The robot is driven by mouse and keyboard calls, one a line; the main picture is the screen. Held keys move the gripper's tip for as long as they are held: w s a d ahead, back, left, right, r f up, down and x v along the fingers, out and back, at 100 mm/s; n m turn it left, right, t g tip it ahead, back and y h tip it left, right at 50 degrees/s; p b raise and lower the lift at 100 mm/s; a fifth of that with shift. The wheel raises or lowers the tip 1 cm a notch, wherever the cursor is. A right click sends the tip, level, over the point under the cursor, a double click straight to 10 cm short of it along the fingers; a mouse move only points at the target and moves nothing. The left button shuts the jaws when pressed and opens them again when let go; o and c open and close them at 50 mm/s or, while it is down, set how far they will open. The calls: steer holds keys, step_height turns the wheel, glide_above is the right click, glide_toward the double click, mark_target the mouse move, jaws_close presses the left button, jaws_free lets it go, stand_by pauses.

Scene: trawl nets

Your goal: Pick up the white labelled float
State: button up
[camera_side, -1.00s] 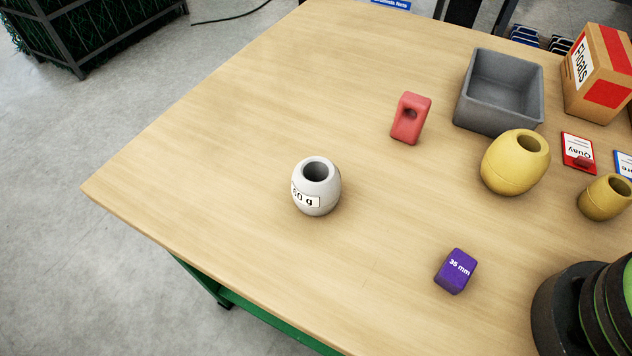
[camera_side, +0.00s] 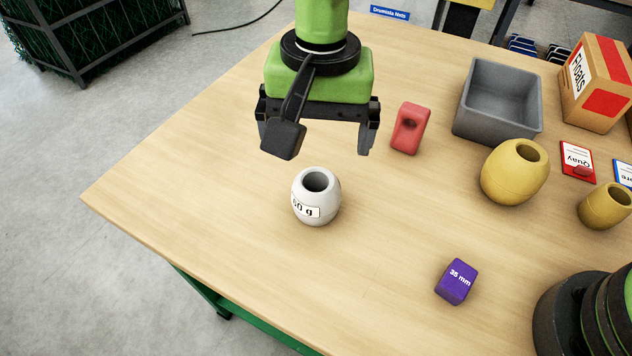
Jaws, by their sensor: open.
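The white float (camera_side: 329,193) is barrel-shaped with a hole in its top and a label ending in "0 g" on its front. It stands upright on the wooden table, left of the middle. My gripper (camera_side: 322,146) is green and black and points down. Its jaws are wide apart and empty. In the picture it is just above the float, and the float stands clear of the fingers.
A red block with a hole (camera_side: 409,128) stands close right of my gripper. Further right are a grey bin (camera_side: 487,125), a large yellow float (camera_side: 513,174), a smaller one (camera_side: 605,206) and a Floats box (camera_side: 597,83). A purple block (camera_side: 456,282) lies in front.

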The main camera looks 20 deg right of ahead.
mark_target(315, 194)
steer(key=f, duration=0.4)
steer(key=a+f, duration=0.1)
steer(key=f, duration=0.1)
steer(key=shift+s, duration=0.25)
steer(key=f, duration=0.5)
steer(key=shift+w+d+f, duration=0.2)
steer(key=shift+d+f, duration=0.2)
steer(key=c, duration=1)
